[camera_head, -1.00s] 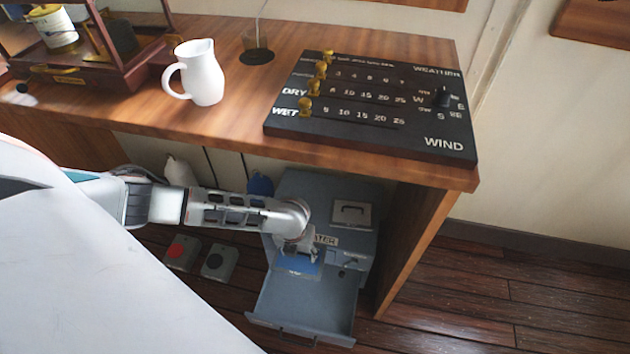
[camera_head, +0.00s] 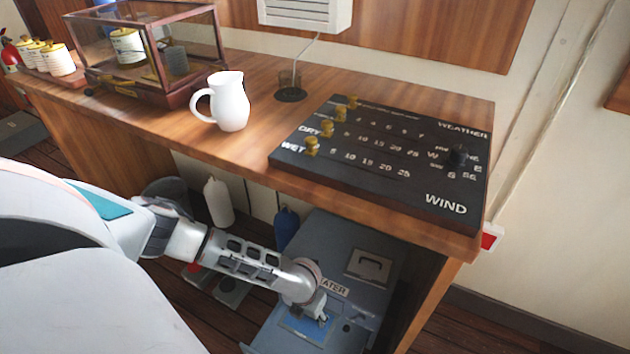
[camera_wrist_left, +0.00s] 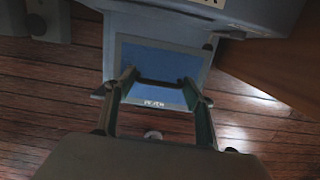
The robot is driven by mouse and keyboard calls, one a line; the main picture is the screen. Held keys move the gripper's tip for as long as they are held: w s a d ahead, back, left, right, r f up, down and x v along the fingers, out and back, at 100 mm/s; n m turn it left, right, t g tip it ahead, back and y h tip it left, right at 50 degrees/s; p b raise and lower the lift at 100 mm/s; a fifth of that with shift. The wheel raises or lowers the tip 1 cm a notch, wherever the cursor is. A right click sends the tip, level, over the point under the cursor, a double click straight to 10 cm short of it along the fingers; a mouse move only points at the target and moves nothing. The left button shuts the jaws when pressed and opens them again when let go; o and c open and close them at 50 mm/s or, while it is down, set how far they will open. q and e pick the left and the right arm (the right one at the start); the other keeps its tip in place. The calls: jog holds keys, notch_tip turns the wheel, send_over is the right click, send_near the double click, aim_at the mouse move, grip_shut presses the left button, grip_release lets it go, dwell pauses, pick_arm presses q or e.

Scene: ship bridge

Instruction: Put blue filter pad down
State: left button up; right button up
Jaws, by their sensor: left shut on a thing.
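My left gripper (camera_head: 312,308) reaches down in front of the grey cabinet under the desk. It is shut on the blue filter pad (camera_head: 305,327), a flat blue rectangle with a pale border. In the left wrist view the pad (camera_wrist_left: 155,70) lies between and beyond the two fingers, with small white lettering on its near edge. The pad is over the cabinet's pulled-out drawer (camera_head: 262,338). I cannot tell whether the pad touches the drawer floor. The drawer's front is cut off in the head view. My right gripper is not in view.
The wooden desktop (camera_head: 250,135) overhangs the cabinet (camera_head: 345,245). On it are a white jug (camera_head: 230,103), a black wind panel (camera_head: 385,160) and a glass case (camera_head: 150,50). A blue bottle (camera_head: 286,230) and a white bottle (camera_head: 218,203) stand below. The desk's side panel is close on the right.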

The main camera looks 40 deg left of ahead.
aim_at(307, 323)
pick_arm(q)
jog(key=shift+f, duration=0.3)
jog(key=f+b, duration=0.1)
jog(key=f, duration=0.1)
jog(key=s+f, duration=0.1)
jog(key=shift+f+b, duration=0.35)
notch_tip(307, 323, down, 2)
jog(key=shift+f+b, duration=0.1)
jog(key=shift+b, duration=0.35)
notch_tip(307, 323, down, 14)
jog(key=b, duration=0.6)
jog(key=shift+w, duration=0.25)
jog(key=shift+o, duration=0.2)
jog(key=shift+w+r, duration=0.2)
jog(key=shift+w, duration=0.05)
jog(key=shift+s+f, duration=0.1)
jog(key=shift+f, duration=0.1)
jog(key=o, duration=1.2)
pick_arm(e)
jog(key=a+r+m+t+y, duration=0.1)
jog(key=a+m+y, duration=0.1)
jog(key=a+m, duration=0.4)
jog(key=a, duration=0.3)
